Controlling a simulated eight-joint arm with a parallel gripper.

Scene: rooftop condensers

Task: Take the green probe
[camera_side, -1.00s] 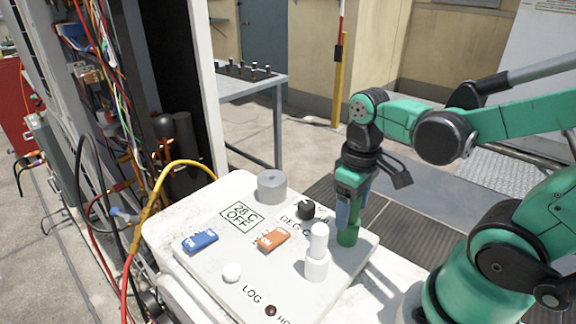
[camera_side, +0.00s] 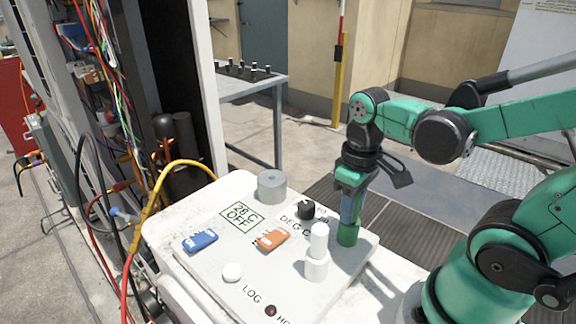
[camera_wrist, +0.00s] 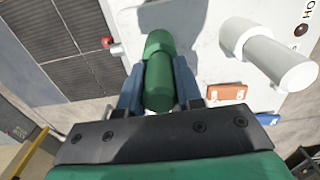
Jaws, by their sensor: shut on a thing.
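The green probe (camera_side: 348,234) stands upright at the right part of the white panel, its lower end at the panel surface. In the wrist view the green probe (camera_wrist: 158,88) sits between the two blue fingers. My gripper (camera_side: 350,208) is above and around its upper part, pointing down. In the wrist view my gripper (camera_wrist: 158,90) is shut on the green probe, one finger on each side. Whether the probe's foot is clear of its holder cannot be told.
A white probe (camera_side: 317,252) stands close by on the panel. A black knob (camera_side: 306,209), a grey cylinder (camera_side: 272,186), an orange clip (camera_side: 273,238), a blue clip (camera_side: 200,240) and a white button (camera_side: 232,272) are also on it. Cables hang at the left.

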